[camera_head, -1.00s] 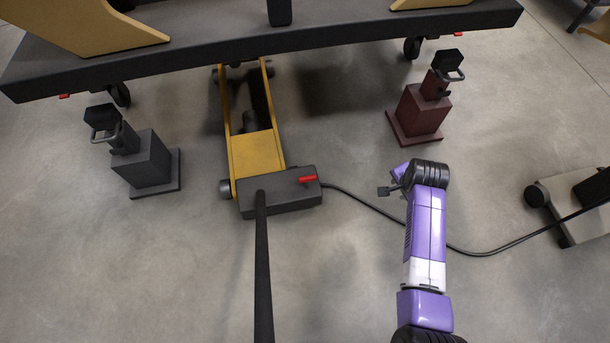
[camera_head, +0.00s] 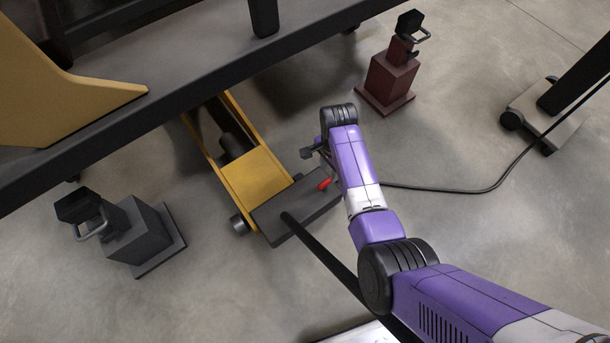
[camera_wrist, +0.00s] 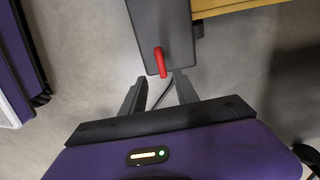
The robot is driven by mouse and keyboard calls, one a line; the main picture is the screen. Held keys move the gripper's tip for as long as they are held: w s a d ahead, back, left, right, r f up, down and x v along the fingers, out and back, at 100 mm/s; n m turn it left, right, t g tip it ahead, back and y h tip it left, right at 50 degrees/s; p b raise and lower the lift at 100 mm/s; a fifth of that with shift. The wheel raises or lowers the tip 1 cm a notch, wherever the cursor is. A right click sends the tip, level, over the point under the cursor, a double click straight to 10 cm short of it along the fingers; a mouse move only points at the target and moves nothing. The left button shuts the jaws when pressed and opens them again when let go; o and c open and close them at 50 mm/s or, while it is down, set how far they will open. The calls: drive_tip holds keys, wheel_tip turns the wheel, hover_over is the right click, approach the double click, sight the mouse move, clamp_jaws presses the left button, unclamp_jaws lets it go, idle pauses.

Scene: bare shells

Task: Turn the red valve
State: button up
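The red valve (camera_head: 325,184) is a small red lever on the dark grey end block (camera_head: 268,219) of a yellow floor jack (camera_head: 250,172). In the wrist view the red valve (camera_wrist: 160,62) lies just beyond my fingertips, roughly in line with the gap between them. My gripper (camera_head: 308,153) is at the jack's end, just above and left of the valve in the head view. In the wrist view my gripper (camera_wrist: 159,82) has its two fingers apart with nothing held between them. Whether a finger touches the valve cannot be told.
The jack's long black handle (camera_head: 325,257) slopes down to the right below my arm. A grey stand (camera_head: 140,238) is at left and a dark red stand (camera_head: 390,78) at upper right. A dark platform edge (camera_head: 215,75) crosses above the jack. A black cable (camera_head: 450,191) runs right.

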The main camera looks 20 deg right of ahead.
sight(326, 181)
drive_tip(key=shift+a+f, duration=0.2)
drive_tip(key=shift+f, duration=0.1)
wheel_tip(326, 181, down, 7)
drive_tip(key=b, duration=0.4)
drive_tip(key=shift+w+f+b, duration=0.1)
drive_tip(key=shift+b, duration=0.2)
drive_tip(key=shift+c, duration=0.3)
clamp_jaws()
